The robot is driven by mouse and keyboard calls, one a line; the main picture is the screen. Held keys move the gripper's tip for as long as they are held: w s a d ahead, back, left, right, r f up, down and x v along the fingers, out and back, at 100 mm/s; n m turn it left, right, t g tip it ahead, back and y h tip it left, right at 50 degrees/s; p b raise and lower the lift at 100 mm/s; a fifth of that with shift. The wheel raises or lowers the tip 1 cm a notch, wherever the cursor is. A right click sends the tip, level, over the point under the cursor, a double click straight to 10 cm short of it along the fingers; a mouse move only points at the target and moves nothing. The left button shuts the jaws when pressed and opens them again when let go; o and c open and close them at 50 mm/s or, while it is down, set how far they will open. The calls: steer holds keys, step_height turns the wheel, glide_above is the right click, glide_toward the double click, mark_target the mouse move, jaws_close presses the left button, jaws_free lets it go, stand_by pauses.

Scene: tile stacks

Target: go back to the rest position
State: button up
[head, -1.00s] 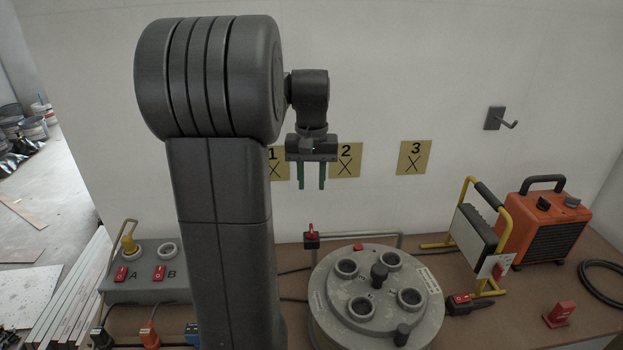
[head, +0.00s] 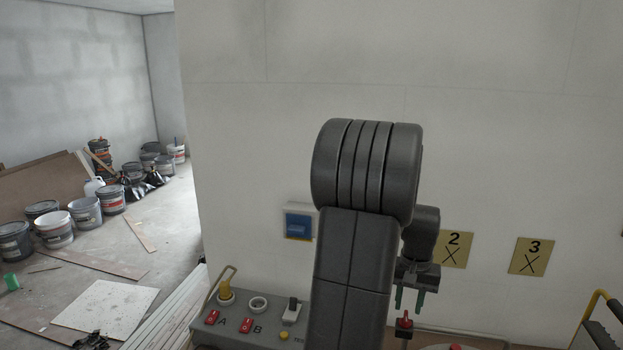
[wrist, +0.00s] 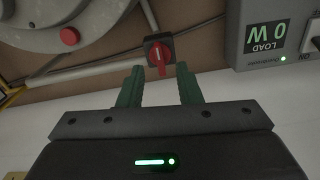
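My gripper (head: 410,299) shows in the head view to the right of my raised arm, its green fingers pointing down. In the wrist view my gripper (wrist: 160,85) has its two fingers apart with nothing between them. A red rotary switch on a black block (wrist: 159,52) appears just beyond the fingertips; the same red switch (head: 404,322) is just below the gripper in the head view. I cannot tell how far the fingers are from it.
A grey switch box (head: 240,322) with switches A and B stands left of my arm. Marked plates 2 (head: 453,250) and 3 (head: 531,256) are on the wall. A yellow-framed lamp (head: 592,325) is at the lower right. Buckets (head: 85,212) and boards lie on the floor at left.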

mark_target(406, 316)
step_height(406, 316, down, 3)
steer(key=shift+f, duration=0.15)
steer(key=shift+n, duration=0.4)
